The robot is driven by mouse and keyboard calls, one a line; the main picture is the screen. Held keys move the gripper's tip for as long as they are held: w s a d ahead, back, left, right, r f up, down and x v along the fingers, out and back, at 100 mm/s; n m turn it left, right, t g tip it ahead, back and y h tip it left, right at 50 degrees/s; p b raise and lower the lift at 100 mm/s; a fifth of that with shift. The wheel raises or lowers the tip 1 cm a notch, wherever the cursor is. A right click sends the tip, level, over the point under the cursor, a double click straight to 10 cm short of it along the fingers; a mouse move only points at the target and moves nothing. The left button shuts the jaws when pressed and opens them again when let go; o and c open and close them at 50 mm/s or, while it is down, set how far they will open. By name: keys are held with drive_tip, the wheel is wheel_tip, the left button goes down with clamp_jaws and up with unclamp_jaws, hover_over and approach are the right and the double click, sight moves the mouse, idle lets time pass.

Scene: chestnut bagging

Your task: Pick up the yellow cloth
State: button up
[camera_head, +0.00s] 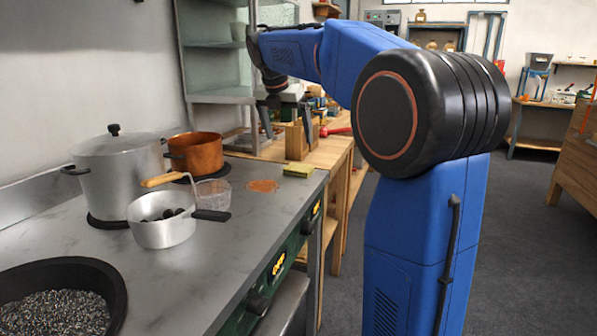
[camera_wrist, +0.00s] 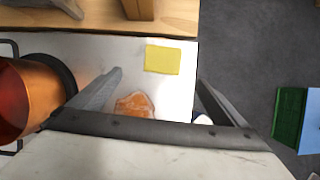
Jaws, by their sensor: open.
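The yellow cloth (camera_head: 298,171) lies flat on the grey counter near its far right corner, a small folded square. In the wrist view the yellow cloth (camera_wrist: 163,60) lies ahead, between and beyond the lines of the two fingers. My gripper (camera_wrist: 160,80) is open and empty, with its fingers spread apart above the counter. In the head view my gripper (camera_head: 267,128) hangs from my blue arm above the far end of the counter, higher than the cloth and apart from it.
An orange-brown patch (camera_head: 263,186) lies beside the cloth. A copper pot (camera_head: 195,152), a wire basket (camera_head: 213,193), a small saucepan (camera_head: 161,232) and a tall steel pot (camera_head: 118,185) stand to the left. A wooden bench (camera_head: 325,153) with tools adjoins the counter behind the cloth.

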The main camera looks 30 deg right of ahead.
approach(299, 167)
drive_tip(key=f, duration=0.1)
drive_tip(key=w+f, duration=0.1)
drive_tip(key=f, duration=0.1)
drive_tip(key=shift+s+d+x, duration=0.1)
drive_tip(key=shift+d+x, duration=0.1)
drive_tip(key=shift+x, duration=1.1)
drive_tip(key=shift+s+d+x, duration=0.1)
drive_tip(key=shift+d+x, duration=0.15)
drive_tip(key=shift+x, duration=1.05)
drive_tip(key=shift+r, duration=0.1)
drive_tip(key=c, duration=1.1)
drive_tip(key=shift+r, duration=0.1)
wheel_tip(299, 167, up, 10)
drive_tip(key=shift+f, duration=0.1)
